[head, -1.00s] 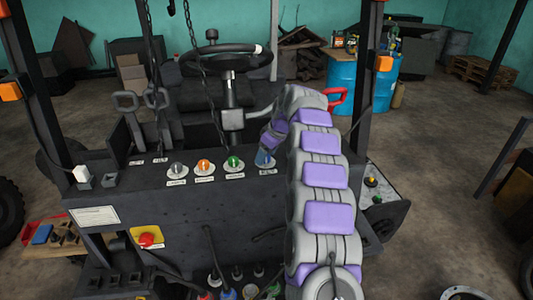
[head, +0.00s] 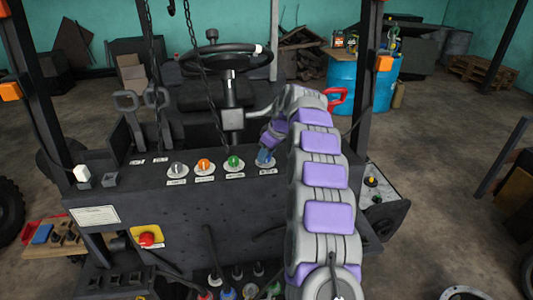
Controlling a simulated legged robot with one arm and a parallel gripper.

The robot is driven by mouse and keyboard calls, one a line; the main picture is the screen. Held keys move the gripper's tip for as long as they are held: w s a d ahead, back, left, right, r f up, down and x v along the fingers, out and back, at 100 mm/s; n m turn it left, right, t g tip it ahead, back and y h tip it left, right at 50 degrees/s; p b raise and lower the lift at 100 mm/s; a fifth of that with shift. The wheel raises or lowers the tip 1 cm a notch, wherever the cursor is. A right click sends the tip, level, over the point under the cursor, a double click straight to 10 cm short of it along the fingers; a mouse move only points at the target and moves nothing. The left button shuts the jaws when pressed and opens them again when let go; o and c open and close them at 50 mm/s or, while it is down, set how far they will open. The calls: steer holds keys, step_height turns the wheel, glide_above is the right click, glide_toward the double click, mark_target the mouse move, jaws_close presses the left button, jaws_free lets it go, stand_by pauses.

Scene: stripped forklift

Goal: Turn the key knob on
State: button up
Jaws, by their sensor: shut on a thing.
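A row of knobs on pale round bases runs along the dark forklift panel (head: 120,190): a grey knob (head: 177,169), an orange knob (head: 204,164), a green knob (head: 233,162) and, at the right end, a blue knob (head: 264,157). Each has a small label too small to read, so I cannot tell which is the key knob. My gripper (head: 266,152) reaches down from my arm onto the blue knob and is shut on it. The gripper covers part of the blue knob.
A steering wheel (head: 223,57) on its column stands behind the panel. Two grey levers (head: 128,101) rise at left, and a chain hangs near the wheel. A red button (head: 146,239) sits on the front face. A red handle (head: 338,98) is right of my arm.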

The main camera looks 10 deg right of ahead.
steer(key=shift+r, duration=0.1)
steer(key=m+h, duration=0.1)
steer(key=m, duration=0.2)
steer(key=shift+s+t, duration=0.1)
steer(key=shift+t, duration=0.2)
steer(key=m+h, duration=0.1)
steer(key=m, duration=0.2)
steer(key=shift+a+m+t, duration=0.1)
steer(key=shift+m+t, duration=0.2)
steer(key=m+h, duration=0.2)
steer(key=m, duration=0.3)
steer(key=shift+a, duration=0.15)
steer(key=shift+m+b, duration=0.3)
steer(key=o, duration=1.1)
steer(key=v, duration=1.1)
steer(key=a+v, duration=0.1)
steer(key=v, duration=0.5)
